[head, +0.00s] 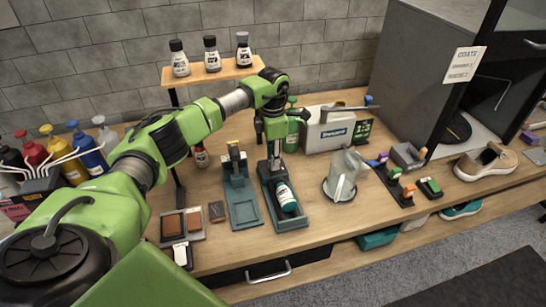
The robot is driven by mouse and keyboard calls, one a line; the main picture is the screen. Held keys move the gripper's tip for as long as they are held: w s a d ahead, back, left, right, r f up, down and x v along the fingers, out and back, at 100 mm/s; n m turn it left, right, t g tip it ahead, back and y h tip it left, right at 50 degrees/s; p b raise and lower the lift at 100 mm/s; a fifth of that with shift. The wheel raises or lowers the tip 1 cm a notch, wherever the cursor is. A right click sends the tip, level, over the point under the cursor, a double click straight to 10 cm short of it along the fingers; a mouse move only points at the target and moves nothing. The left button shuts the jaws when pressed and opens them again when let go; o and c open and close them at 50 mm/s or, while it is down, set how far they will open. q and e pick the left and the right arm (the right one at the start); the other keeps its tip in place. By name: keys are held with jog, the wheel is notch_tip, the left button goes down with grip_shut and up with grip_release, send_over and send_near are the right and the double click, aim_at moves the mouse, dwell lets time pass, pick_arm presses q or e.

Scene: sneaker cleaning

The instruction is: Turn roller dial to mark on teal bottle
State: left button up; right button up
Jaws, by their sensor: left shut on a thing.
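A teal bottle (286,196) with a white label lies tilted in a dark grey-green stand (298,222) near the middle of the table. My left gripper (272,148) points down at the back end of this stand. It is shut on a small grey upright part there, behind the bottle. The fingers hide most of that part, and I cannot tell whether it is the roller dial. The mark on the bottle is too small to make out. A similar stand (243,215) with a yellow-topped piece is just to the left. My right gripper is not in view.
A glass jug (343,178) stands right of the bottle's stand. A wooden shelf (225,76) with small bottles rises at the back. Brushes (405,190) and a beige sneaker (485,161) are right.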

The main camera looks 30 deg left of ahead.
pick_arm(q)
jog(key=shift+f+m+b, duration=0.1)
jog(key=shift+m+b, duration=0.9)
jog(key=shift+m, duration=0.2)
jog(key=m+b, duration=0.1)
jog(key=m, duration=0.1)
jog(key=shift+m, duration=0.4)
jog(key=m+b, duration=0.1)
jog(key=m, duration=0.2)
jog(key=shift+b, duration=0.3)
jog(key=shift+m+b, duration=0.35)
jog(key=shift+m, duration=1.35)
jog(key=o, duration=1.1)
